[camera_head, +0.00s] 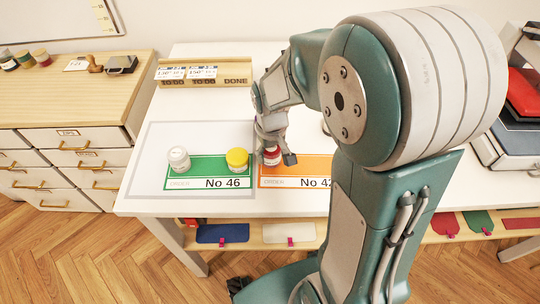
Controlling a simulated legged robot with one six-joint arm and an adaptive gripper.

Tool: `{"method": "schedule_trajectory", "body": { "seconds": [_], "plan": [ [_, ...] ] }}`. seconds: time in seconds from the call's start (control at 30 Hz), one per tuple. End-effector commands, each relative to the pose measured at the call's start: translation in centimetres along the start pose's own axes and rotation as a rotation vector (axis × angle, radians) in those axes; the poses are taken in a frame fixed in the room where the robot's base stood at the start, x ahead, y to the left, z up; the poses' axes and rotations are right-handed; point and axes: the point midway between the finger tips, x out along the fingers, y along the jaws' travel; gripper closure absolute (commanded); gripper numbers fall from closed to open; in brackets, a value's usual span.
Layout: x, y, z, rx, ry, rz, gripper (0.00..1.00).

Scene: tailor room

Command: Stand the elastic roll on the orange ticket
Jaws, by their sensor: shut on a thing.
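The orange ticket (296,170), marked No 42, lies on the white table, its right part hidden by my arm. My gripper (274,152) is over the left part of this ticket. It is shut on a small upright red-and-white roll (271,157), whose upper part is partly covered by the fingers. I cannot tell for sure that this is the elastic roll, or whether its base touches the ticket.
The green ticket (209,181), No 46, lies left of the orange one, bearing a whitish roll (179,160) and a yellow-topped roll (237,160). A wooden card holder (204,73) stands behind. Cases (515,130) are at the right. My arm hides the table's middle.

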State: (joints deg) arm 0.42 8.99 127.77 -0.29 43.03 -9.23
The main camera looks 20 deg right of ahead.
Motion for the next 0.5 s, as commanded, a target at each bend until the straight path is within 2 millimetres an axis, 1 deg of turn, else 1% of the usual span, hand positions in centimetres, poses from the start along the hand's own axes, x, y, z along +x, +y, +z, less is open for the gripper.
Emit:
{"method": "schedule_trajectory", "body": {
  "seconds": [0.03,0.13,0.47,0.5],
  "plan": [
    [0.8,0.1,0.1,0.001,-0.003,-0.001,0.73],
    [1.6,-0.1,0.0,0.001,-0.001,0.000,0.73],
    [1.8,-0.4,0.0,0.000,0.000,0.004,0.73],
    [1.8,-0.4,0.0,0.000,0.000,0.003,0.16]
  ]
}}
